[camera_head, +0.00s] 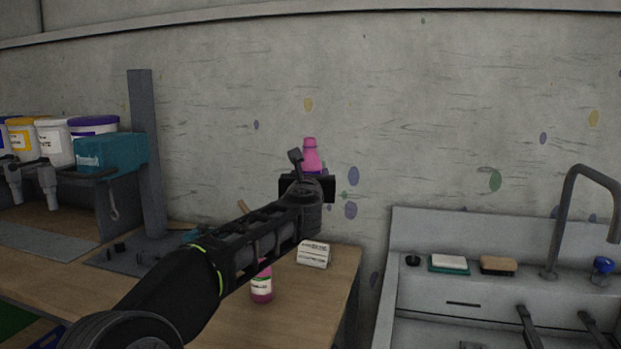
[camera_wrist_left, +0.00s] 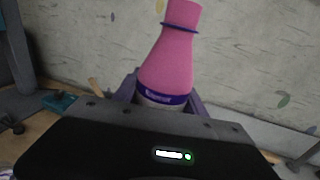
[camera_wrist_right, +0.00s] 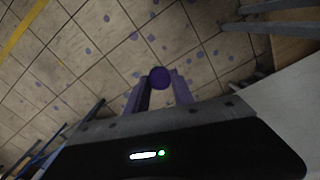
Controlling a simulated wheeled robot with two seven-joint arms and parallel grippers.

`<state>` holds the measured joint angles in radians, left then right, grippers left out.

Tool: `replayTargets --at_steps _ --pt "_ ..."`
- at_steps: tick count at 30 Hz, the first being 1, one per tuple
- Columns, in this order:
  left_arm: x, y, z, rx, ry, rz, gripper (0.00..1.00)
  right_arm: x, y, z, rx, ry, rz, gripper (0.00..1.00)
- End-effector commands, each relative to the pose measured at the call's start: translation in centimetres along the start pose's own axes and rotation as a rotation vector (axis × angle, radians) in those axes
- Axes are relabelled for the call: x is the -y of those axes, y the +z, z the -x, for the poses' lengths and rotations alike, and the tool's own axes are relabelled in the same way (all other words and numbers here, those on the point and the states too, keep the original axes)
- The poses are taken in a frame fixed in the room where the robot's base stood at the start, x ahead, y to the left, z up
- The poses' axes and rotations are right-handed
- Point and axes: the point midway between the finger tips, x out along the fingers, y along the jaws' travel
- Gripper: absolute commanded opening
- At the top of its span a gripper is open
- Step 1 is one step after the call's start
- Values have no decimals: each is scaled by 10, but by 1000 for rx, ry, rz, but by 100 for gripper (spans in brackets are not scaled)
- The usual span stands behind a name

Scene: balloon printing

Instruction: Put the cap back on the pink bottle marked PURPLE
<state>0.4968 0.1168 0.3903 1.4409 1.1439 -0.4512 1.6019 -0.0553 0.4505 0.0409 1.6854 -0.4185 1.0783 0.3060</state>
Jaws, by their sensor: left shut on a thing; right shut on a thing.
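A pink bottle (camera_head: 311,157) with a purple label band is held up in front of the wall by my left gripper (camera_head: 310,176). In the left wrist view the bottle (camera_wrist_left: 168,62) stands a little tilted between the two fingers, which are shut on its lower body. Its neck shows no cap, only a thin purple ring, though the top is cut by the frame edge. My right gripper (camera_wrist_right: 160,88) shows only in its own wrist view, shut on a round purple cap (camera_wrist_right: 159,77) at the fingertips, above a tiled floor. The cap and bottle are apart.
Another pink bottle (camera_head: 261,287) stands on the wooden table (camera_head: 215,315), near a small white card block (camera_head: 314,254). A teal box (camera_head: 108,154) and paint tubs (camera_head: 55,143) are at the left. A sink (camera_head: 450,318) with a tap (camera_head: 562,215) is at the right.

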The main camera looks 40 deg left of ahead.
Motion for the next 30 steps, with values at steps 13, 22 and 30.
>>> replayTargets --at_steps 13,22,30 --pt "0 0 0 1 0 0 43 0 0 0 0 0 0 0" --pt "0 0 0 1 0 0 18 0 0 0 0 0 0 0" --pt "0 0 0 1 0 0 0 0 0 0 0 0 0 0"
